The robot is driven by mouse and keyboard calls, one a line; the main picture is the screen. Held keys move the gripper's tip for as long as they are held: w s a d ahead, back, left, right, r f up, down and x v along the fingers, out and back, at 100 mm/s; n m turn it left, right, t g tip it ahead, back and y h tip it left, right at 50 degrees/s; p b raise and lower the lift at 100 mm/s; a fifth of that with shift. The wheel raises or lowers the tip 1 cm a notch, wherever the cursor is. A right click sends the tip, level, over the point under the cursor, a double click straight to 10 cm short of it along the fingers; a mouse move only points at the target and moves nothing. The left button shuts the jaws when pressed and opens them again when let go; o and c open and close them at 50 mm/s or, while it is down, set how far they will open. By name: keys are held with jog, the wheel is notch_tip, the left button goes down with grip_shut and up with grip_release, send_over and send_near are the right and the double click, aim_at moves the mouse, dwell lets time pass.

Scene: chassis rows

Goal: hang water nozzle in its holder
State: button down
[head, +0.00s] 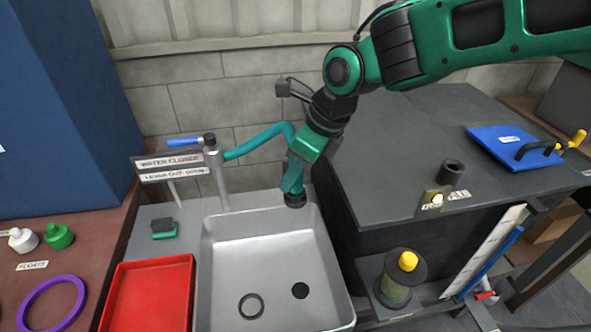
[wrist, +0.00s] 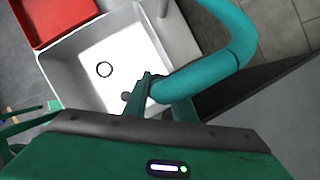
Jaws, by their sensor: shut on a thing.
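The water nozzle is the dark-tipped end (head: 295,200) of a teal hose (head: 258,140), which runs from a grey post at the back of the sink. My gripper (head: 293,178) is shut on the nozzle and holds it, tip down, above the sink's right back rim. In the wrist view the teal hose (wrist: 222,62) loops up to the right from the gripper (wrist: 150,85). A short dark open-topped cylinder (head: 452,172) stands on the dark bench to the right. I cannot tell whether it is the nozzle's holder.
The grey sink (head: 225,260) contains a dark ring (head: 251,306) and a dark round spot. A red tray (head: 150,295) lies at left, below a "WATER CLOSED" sign (head: 170,161) and blue lever (head: 184,142).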

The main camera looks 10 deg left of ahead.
jog(key=shift+f, duration=0.35)
jog(key=c, duration=1.4)
grip_release()
jog(key=w+v, duration=0.1)
jog(key=v, duration=0.9)
jog(key=shift+s+d+r, duration=0.2)
jog(key=shift+s+r, duration=0.1)
jog(key=shift+s, duration=0.15)
